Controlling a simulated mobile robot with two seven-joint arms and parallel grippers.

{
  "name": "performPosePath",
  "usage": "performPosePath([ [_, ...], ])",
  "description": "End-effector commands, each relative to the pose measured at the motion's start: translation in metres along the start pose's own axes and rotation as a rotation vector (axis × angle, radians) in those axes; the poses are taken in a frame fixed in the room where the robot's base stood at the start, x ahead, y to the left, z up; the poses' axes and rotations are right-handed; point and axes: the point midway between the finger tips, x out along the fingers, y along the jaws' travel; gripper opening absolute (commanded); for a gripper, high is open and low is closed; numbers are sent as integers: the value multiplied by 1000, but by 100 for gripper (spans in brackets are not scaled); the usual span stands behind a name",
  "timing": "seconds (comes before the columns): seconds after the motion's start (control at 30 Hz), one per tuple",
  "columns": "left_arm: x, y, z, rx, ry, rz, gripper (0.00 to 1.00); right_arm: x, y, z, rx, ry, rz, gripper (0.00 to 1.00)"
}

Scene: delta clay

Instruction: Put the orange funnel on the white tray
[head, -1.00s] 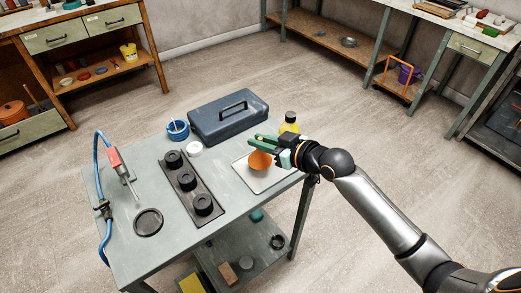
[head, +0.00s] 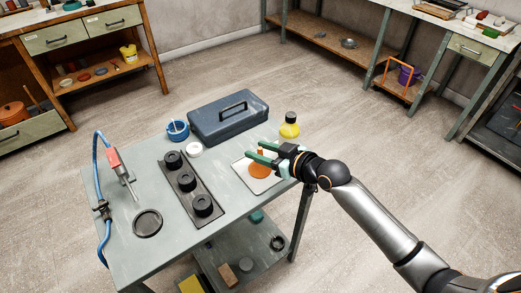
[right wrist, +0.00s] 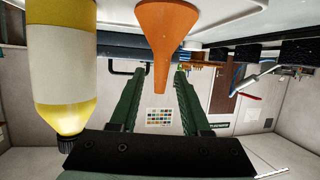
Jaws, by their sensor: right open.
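The orange funnel (head: 260,171) stands on the white tray (head: 246,174) at the right side of the grey table, wide mouth down and spout up. My right gripper (head: 254,150) is open above the tray, its green fingers pointing left. In the right wrist view, which is upside down, the funnel (right wrist: 165,25) shows with its narrow spout between the open fingers (right wrist: 163,75); no finger clearly touches it. The fingers partly hide the funnel in the head view. My left gripper is not in view.
A yellow bottle (head: 289,126) stands behind my right gripper and looms close in the right wrist view (right wrist: 62,70). A blue-grey toolbox (head: 228,117) stands at the table's back. A black rack (head: 188,189) with round pieces lies left of the tray.

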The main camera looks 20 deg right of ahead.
Motion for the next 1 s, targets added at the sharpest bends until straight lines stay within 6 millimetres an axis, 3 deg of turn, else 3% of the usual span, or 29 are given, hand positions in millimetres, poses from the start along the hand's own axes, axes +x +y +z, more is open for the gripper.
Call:
performPosePath([
  [0.27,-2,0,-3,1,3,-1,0,-12,1,-2,-1,-1,2,47],
  [0.7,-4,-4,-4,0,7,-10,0,-97,0,-1,-3,-4,-1,47],
  [1.0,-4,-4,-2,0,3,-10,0,-119,0,1,5,-4,2,47],
])
